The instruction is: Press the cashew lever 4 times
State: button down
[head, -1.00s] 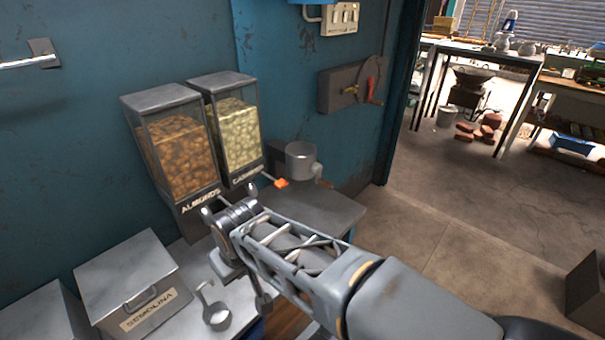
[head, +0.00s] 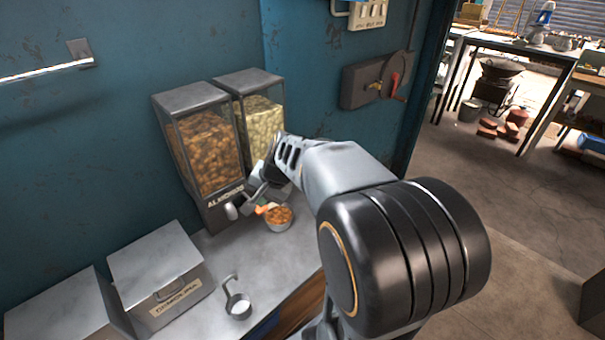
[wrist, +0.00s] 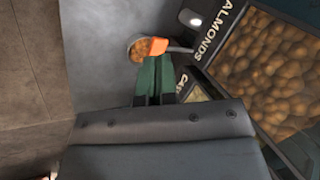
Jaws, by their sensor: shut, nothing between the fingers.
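The cashew dispenser (head: 262,118) stands against the wall, right of the almond dispenser (head: 205,150); my arm hides its lower front. The cashew lever's orange tip (head: 265,208) sticks out low in front and also shows in the wrist view (wrist: 157,46). My gripper (wrist: 155,58) is shut and empty, its green fingertips right at the orange tip; I cannot tell whether they touch. In the head view, my gripper is mostly hidden by my own wrist. A small cup (head: 279,226) holding brown nuts is below the lever.
The almond lever's pale knob (head: 232,211) is close on the left. A semolina box (head: 158,262) and a small metal scoop (head: 238,305) are on the counter (head: 222,258). A grey wall box (head: 375,82) is behind my arm.

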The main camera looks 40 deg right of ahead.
jog(key=w+d+m+t+p, duration=0.2)
jog(key=w+d+m, duration=0.3)
jog(key=d, duration=0.5)
jog(key=w+d+m+t+p, duration=0.2)
jog(key=w+d+m, duration=0.3)
jog(key=d+m, duration=0.3)
jog(key=shift+w+d+r, duration=0.2)
jog(key=shift+d+r, duration=0.05)
jog(key=shift+d, duration=0.75)
jog(key=shift+f, duration=0.15)
notch_tip(320, 180, down, 8)
jog(key=b, duration=0.6)
jog(key=shift+f+b, duration=0.25)
jog(key=shift+b, duration=0.05)
jog(key=shift+f+b, duration=0.45)
jog(key=shift+b, duration=0.05)
